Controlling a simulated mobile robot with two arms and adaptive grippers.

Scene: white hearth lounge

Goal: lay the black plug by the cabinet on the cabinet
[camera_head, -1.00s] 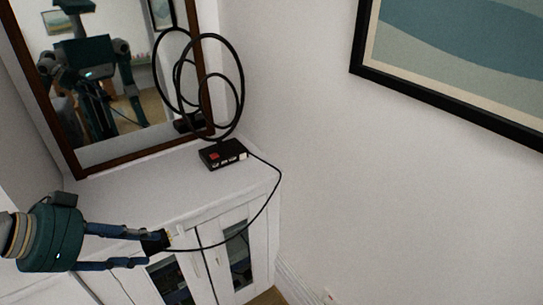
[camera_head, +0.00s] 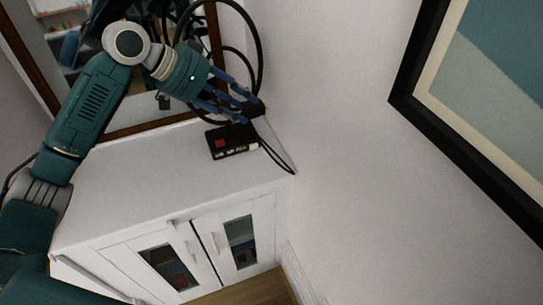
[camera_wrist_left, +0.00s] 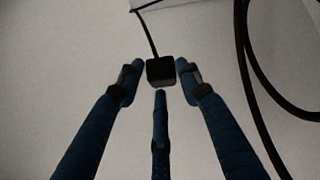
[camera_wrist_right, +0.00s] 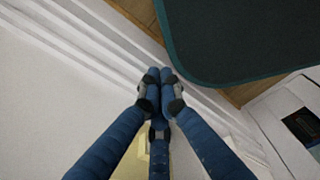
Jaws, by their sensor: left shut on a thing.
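The black plug (camera_head: 257,107) is between the fingertips of my left gripper (camera_head: 246,108). In the left wrist view the plug (camera_wrist_left: 160,71) is a small dark block with its cord running away from the fingers, which close around it. My left gripper is above the back right part of the white cabinet (camera_head: 130,190), close behind the black box. I cannot tell whether the plug touches anything below it. My right gripper (camera_wrist_right: 160,82) shows only in its own wrist view, its fingers together and empty.
A framed mirror (camera_head: 130,126) is behind. A framed picture (camera_head: 405,75) hangs on the right wall. The cabinet top's front is bare.

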